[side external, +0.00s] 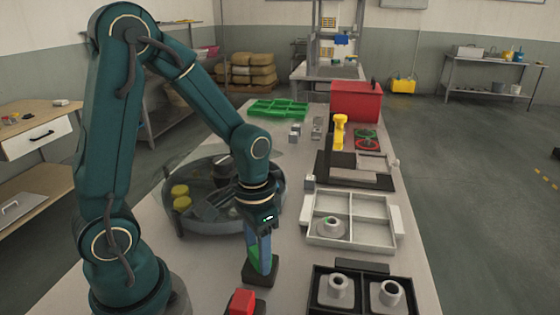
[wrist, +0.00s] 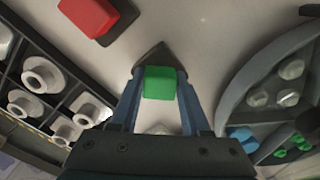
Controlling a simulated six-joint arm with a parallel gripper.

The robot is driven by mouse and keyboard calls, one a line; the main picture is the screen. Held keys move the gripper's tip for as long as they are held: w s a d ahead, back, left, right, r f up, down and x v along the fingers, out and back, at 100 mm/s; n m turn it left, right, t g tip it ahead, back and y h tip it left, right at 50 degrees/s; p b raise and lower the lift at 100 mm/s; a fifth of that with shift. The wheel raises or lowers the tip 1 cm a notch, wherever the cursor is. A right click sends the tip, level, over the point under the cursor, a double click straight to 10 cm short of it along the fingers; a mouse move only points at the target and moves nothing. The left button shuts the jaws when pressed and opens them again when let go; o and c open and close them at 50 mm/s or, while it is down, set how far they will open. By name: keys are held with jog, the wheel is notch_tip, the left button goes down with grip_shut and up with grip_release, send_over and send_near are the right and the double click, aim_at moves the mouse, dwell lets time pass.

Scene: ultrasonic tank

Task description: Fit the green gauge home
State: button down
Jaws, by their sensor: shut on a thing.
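The green gauge (wrist: 160,82) is between the two blue fingers of my gripper (wrist: 160,90) in the wrist view. My gripper (side external: 262,258) is shut on it and points down in the side view, where only a green sliver of the gauge shows beside the fingers. A dark square holder (side external: 262,277) is directly under the fingers on the bench, and its dark edge (wrist: 153,56) shows behind the gauge in the wrist view. The gauge's lower end is hidden, so I cannot tell how deep it sits in the holder.
A red block (side external: 241,302) stands near the front, also visible in the wrist view (wrist: 97,14). The round tank (side external: 190,222) is close on the left. A white divided tray (side external: 310,232) and a black tray (side external: 362,303) with collared parts are on the right.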

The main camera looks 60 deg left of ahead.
jog(key=shift+f, duration=0.1)
jog(key=shift+c, duration=1.5)
grip_release()
jog(key=shift+r, duration=2.6)
